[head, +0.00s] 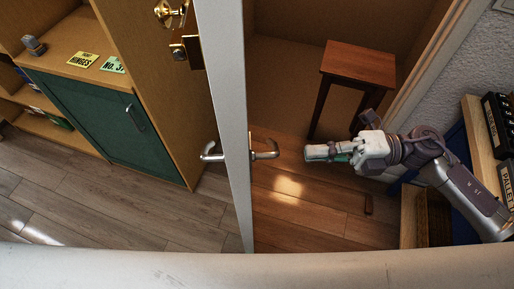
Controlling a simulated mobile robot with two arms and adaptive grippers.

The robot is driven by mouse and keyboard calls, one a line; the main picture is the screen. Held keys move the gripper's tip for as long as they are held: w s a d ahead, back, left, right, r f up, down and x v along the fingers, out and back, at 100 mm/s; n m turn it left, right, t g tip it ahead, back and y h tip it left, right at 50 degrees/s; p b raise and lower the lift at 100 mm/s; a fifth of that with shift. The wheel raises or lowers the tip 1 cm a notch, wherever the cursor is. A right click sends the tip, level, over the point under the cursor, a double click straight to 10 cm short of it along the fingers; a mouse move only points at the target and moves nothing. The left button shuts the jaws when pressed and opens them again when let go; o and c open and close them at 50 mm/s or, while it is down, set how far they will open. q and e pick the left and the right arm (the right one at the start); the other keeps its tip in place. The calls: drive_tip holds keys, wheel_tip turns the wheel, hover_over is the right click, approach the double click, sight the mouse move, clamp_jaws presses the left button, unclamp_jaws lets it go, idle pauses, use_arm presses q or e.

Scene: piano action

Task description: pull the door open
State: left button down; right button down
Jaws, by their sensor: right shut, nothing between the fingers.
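The door (229,110) is pale and seen nearly edge-on in the head view, standing in the middle of the picture. A metal lever handle (265,152) sticks out on its right face, and another lever (211,153) shows on its left face. My right gripper (308,152) comes in from the right, shut and empty. Its tips are a short way right of the right lever and appear apart from it. My left gripper is not in view.
A wooden stool (358,66) stands beyond my right gripper. A green cabinet (88,112) with label cards (82,60) is on the left. Shelves with black boxes (496,122) stand close beside my right arm. Wooden floor lies open on both sides of the door.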

drive_tip(key=a+p, duration=0.1)
drive_tip(key=a, duration=0.2)
drive_tip(key=a+p, duration=0.2)
drive_tip(key=a, duration=0.1)
drive_tip(key=a+p, duration=0.1)
drive_tip(key=a, duration=0.3)
drive_tip(key=shift+s+r, duration=0.2)
drive_tip(key=shift+r, duration=0.1)
drive_tip(key=shift+a+f+p, duration=0.2)
drive_tip(key=shift+a+p, duration=0.25)
drive_tip(key=shift+a, duration=0.15)
